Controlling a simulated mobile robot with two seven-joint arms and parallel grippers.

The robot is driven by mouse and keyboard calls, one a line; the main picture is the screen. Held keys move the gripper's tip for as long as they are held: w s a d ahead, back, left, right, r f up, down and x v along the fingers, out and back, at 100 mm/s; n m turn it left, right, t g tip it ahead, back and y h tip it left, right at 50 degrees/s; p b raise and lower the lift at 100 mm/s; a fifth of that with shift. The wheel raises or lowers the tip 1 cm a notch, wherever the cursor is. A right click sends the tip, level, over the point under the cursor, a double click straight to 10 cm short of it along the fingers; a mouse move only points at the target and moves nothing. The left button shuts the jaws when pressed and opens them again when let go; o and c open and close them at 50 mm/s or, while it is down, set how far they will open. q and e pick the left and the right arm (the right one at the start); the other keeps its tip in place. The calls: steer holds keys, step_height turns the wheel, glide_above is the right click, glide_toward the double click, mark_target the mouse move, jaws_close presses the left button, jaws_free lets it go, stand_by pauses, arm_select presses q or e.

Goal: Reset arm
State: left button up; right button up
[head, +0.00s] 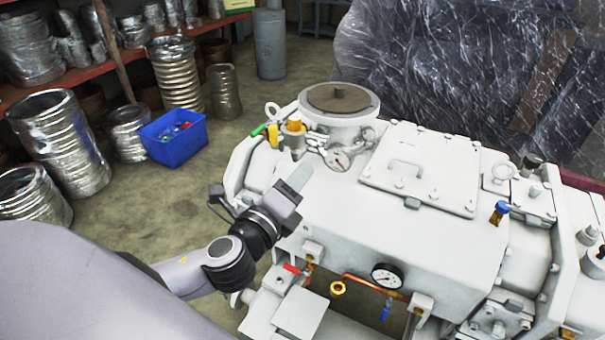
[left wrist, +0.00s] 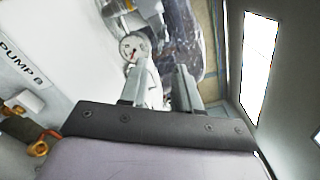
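My left gripper (head: 298,176) is in front of the left end of the white vacuum pump (head: 440,232), below its top flange. In the left wrist view its two fingers (left wrist: 162,82) stand apart with nothing held between them. A round pressure gauge (head: 338,159) sits on the pump top near the flange; it also shows beyond the fingers in the left wrist view (left wrist: 132,47). Whether the fingers touch the pump cannot be told. My right gripper is in neither view.
A second gauge (head: 387,277) and a red-handled valve (head: 292,269) are on the pump's front, close to my left arm. A blue bin (head: 174,139) and foil-wrapped cylinders (head: 60,144) stand on the floor at left. Plastic-wrapped goods (head: 470,70) stand behind.

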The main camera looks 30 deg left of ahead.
arm_select(q)
steer(key=s+d+f+n+g+h, duration=0.1)
steer(key=s+f+n+g, duration=0.1)
steer(key=s+f+n, duration=0.3)
steer(key=s+d+f+n+g+h, duration=0.1)
steer(key=s+d+f+n+g, duration=0.1)
steer(key=s+f+n, duration=0.3)
steer(key=s+d+f+n+g+h, duration=0.1)
steer(key=s+f+n, duration=0.4)
steer(key=f+n, duration=0.6)
step_height(320, 180, down, 5)
steer(key=shift+s+d+r+g, duration=0.1)
steer(key=shift+s+d+g, duration=0.4)
steer(key=shift+g, duration=0.7)
steer(key=shift+w, duration=0.1)
